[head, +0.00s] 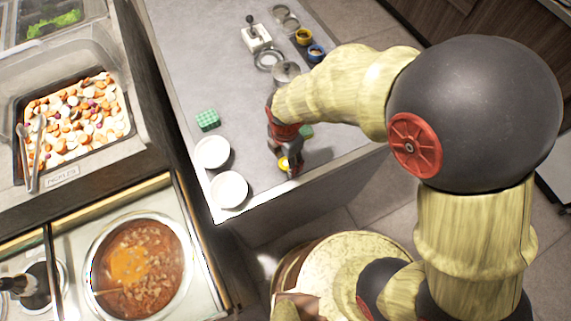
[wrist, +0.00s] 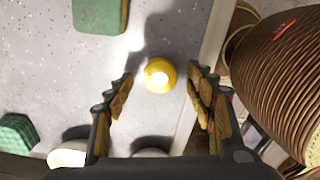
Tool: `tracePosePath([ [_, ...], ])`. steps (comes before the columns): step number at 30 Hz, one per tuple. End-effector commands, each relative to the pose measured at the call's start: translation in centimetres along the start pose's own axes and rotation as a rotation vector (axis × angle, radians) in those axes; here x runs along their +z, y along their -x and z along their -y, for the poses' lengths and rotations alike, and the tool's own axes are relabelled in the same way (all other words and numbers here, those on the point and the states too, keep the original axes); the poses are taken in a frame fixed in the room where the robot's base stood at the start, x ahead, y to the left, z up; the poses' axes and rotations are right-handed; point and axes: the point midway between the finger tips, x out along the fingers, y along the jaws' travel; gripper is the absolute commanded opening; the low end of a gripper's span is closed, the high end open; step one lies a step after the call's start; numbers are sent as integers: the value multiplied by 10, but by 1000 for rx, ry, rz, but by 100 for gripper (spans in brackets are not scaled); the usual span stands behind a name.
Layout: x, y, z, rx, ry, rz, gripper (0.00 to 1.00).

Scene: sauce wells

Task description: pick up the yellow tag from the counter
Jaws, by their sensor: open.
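The yellow tag (wrist: 160,76) is a small round yellow piece with a bright white centre, lying on the grey speckled counter (wrist: 60,75). In the wrist view it lies between the two fingers of my gripper (wrist: 159,80), near the fingertips, with a gap on each side. My gripper is open and empty. In the head view the tag (head: 284,163) shows as a small yellow spot at my gripper (head: 287,166), partly covered by it, near the counter's front edge. I cannot tell the exact height of the fingertips above the counter.
A green sponge (wrist: 100,14) lies beyond the tag. A green block (head: 207,119) and two white bowls (head: 212,152) (head: 230,190) stand to the left. Small cups (head: 303,37) and a white device (head: 257,38) stand farther back. A soup well (head: 150,260) is at lower left.

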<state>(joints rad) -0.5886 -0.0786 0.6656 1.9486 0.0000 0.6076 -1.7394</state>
Motion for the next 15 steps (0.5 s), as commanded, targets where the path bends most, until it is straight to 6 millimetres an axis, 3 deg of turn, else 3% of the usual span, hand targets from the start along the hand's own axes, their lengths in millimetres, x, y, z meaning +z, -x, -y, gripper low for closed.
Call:
tracePosePath([
  [8,0,-7,-1,2,-1,0,55],
  [15,0,-7,-1,2,-1,0,42],
])
